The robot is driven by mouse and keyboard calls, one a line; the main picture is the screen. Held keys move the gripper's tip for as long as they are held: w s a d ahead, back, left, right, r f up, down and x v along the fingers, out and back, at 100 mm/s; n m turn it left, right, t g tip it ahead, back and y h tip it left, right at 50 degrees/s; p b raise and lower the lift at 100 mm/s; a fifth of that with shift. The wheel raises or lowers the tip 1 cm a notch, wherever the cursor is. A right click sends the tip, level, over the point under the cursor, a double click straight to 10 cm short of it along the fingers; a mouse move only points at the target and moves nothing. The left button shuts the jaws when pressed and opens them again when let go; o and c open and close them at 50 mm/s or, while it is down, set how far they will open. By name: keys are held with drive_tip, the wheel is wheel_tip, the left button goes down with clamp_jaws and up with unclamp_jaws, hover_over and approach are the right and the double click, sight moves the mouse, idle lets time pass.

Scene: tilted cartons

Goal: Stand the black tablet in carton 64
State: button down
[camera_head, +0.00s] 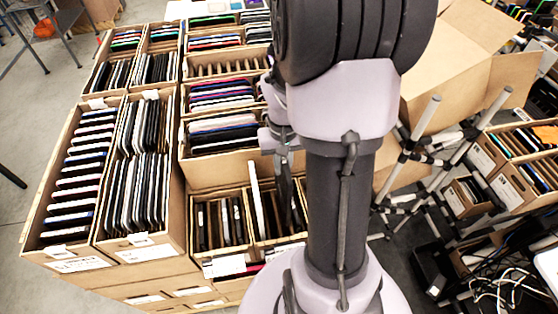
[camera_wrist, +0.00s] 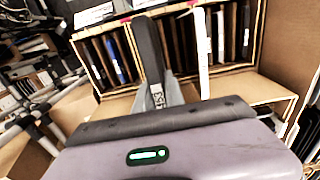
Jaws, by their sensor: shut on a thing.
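My gripper (camera_head: 284,146) hangs over the front cartons, partly hidden by my arm, and it is shut on a dark, thin, upright slab, the black tablet (camera_head: 284,185). In the wrist view, the tablet (camera_wrist: 149,48) stands up between my gripper's fingers (camera_wrist: 165,95), against a slotted carton (camera_wrist: 100,92). The tablet's lower end overlaps the front right carton (camera_head: 262,243) in the head view; I cannot tell whether it is inside a slot. No carton number is legible, so I cannot tell which is carton 64.
A tall white slab (camera_head: 257,200) sticks up beside the tablet. The front left carton (camera_head: 224,266) holds several dark devices. Fuller cartons (camera_head: 140,247) stand to the left and behind. A metal-tube frame (camera_head: 415,150) and an open cardboard box (camera_head: 440,85) are on the right.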

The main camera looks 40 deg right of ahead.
drive_tip(key=shift+f+b, duration=3.75)
drive_tip(key=shift+f, duration=0.85)
drive_tip(key=shift+f, duration=0.25)
drive_tip(key=c, duration=1.3)
unclamp_jaws()
drive_tip(key=shift+c, duration=0.2)
wheel_tip(320, 180, up, 18)
drive_tip(key=p, duration=0.4)
drive_tip(key=shift+f, duration=0.25)
wheel_tip(320, 180, up, 7)
drive_tip(key=p, duration=0.6)
drive_tip(key=shift+p, duration=0.35)
